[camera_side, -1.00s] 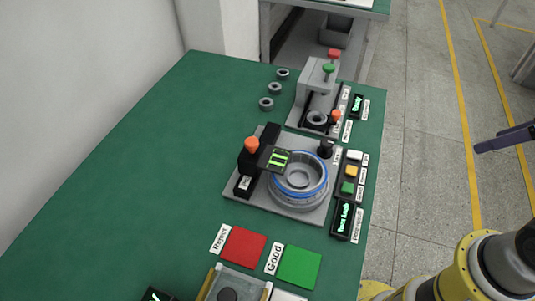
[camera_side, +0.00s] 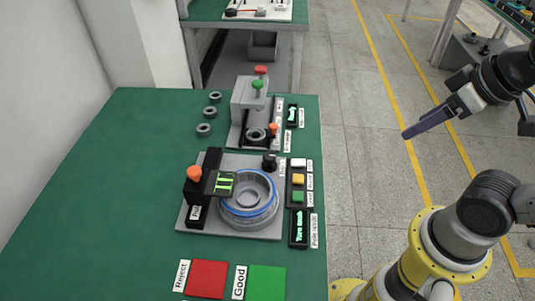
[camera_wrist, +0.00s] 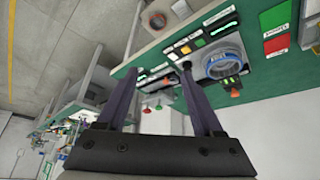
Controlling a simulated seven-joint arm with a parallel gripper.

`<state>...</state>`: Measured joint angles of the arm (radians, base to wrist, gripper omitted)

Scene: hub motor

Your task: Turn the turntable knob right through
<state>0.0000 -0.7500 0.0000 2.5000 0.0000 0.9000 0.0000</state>
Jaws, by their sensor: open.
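The turntable (camera_side: 248,208) is a round grey hub with a blue ring on a grey base plate, on the green bench. It also shows in the wrist view (camera_wrist: 222,66). A small black knob (camera_side: 269,161) stands at the plate's back right corner; in the wrist view it seems to be the dark knob by the right fingertip (camera_wrist: 186,65). My gripper (camera_side: 404,134) is out over the floor, right of the bench and well apart from the knob. In the wrist view its two long dark fingers (camera_wrist: 160,74) are spread with nothing between them.
An orange-topped black post (camera_side: 194,175) with a display stands left of the turntable. Buttons and labelled displays (camera_side: 299,180) line the bench's right edge. A grey press (camera_side: 250,103) with red and green knobs stands behind. Red (camera_side: 206,279) and green (camera_side: 266,281) pads lie in front.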

